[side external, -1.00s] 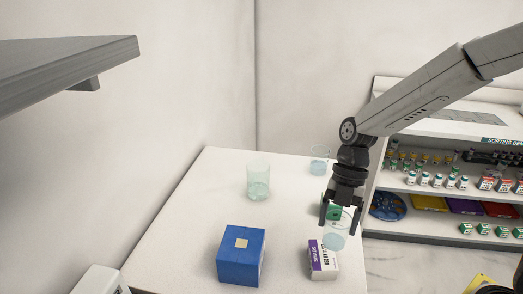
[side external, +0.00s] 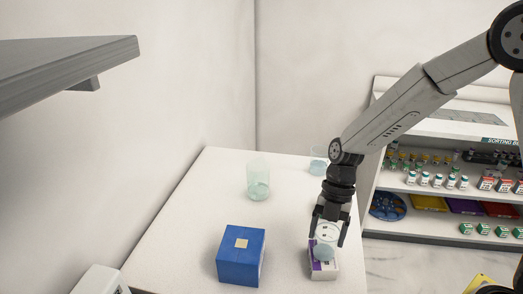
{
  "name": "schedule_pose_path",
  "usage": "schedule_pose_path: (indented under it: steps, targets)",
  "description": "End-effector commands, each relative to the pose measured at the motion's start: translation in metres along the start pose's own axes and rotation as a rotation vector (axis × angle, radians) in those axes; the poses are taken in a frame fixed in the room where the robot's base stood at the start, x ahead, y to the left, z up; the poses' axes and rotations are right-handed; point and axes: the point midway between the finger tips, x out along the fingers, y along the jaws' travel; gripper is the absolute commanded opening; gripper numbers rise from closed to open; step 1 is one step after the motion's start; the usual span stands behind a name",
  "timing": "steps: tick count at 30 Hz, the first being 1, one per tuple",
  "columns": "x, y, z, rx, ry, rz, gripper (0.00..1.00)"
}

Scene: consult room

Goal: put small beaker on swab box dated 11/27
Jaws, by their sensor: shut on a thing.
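My gripper (side external: 328,236) is shut on a small clear beaker (side external: 325,250) with pale blue liquid. The beaker is upright, at the top of a white and purple swab box (side external: 329,271) near the table's front right. I cannot tell whether the beaker's base touches the box. The beaker and fingers cover much of the box top, and its date cannot be read in this view.
A blue box (side external: 240,257) stands to the left on the white table (side external: 200,215). A greenish beaker (side external: 258,181) stands farther back, and another beaker with blue liquid (side external: 318,163) stands behind my arm. A stocked shelf (side external: 440,190) is at the right. The table's middle is clear.

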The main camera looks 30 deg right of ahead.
Motion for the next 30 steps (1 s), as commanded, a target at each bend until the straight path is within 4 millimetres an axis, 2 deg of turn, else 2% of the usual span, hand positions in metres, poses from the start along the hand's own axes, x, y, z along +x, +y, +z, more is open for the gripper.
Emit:
schedule_pose_path:
  steps: [13, 14, 15, 16, 26, 30]
  targets:
    - [0.0036, -0.0002, 0.0016, 0.001, 0.0, 0.0, 0.19]
    - [0.0032, -0.0001, 0.0015, 0.0, 0.0, 0.0, 0.85]
    - [0.0031, -0.0001, 0.0014, 0.0, 0.0, 0.0, 0.98]
    - [0.0031, -0.0001, 0.0014, 0.0, 0.0, 0.0, 1.0]
    - [0.0014, 0.0, 0.0007, 0.0, 0.0, 0.001, 1.0]
    - [-0.006, 0.0004, 0.0003, 0.0, 0.0, 0.002, 1.0]
